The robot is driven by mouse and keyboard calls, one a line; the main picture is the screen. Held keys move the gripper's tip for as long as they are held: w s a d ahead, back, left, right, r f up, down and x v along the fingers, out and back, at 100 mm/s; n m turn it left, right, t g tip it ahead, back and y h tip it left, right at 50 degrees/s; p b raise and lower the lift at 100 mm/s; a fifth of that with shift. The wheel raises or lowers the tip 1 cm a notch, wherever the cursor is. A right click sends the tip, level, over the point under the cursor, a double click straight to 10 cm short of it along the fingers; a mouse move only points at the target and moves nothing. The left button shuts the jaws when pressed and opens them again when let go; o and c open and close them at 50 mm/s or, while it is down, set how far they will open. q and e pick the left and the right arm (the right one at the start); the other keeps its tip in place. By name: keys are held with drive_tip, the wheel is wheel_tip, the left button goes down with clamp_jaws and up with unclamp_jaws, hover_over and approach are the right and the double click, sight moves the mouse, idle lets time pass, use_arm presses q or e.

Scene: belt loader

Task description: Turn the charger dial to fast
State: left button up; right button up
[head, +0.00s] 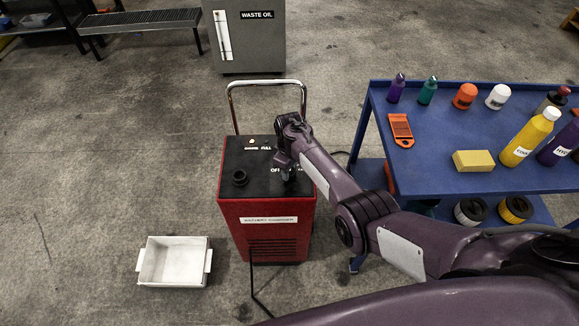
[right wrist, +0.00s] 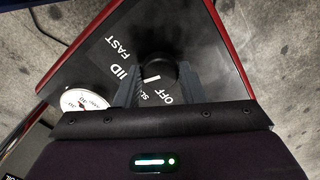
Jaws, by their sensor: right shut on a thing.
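The charger (head: 232,222) is a red box with a black top panel and a chrome handle, standing on the floor at the centre of the head view. My right gripper (head: 287,174) reaches down over the right part of its top and hides the dial there. In the right wrist view the black dial (right wrist: 160,70) sits between the two fingers of my right gripper (right wrist: 152,86), which is shut on it. A white mark shows on the dial. Labels reading FAST and OFF, and partly hidden ones, surround it; which one the mark faces I cannot tell. My left gripper is not in view.
A black round knob (head: 239,178) stands on the charger's left side. A blue cart (head: 430,178) with bottles and a yellow block is at the right. A white tray (head: 171,280) lies on the floor at left. A grey waste oil cabinet (head: 265,45) stands behind.

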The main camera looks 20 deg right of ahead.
drive_tip(key=m, duration=0.4)
drive_tip(key=shift+m, duration=2.2)
drive_tip(key=o, duration=1)
drive_tip(key=shift+r+p, duration=0.85)
drive_tip(key=shift+r, duration=3.05)
drive_tip(key=shift+s, duration=0.1)
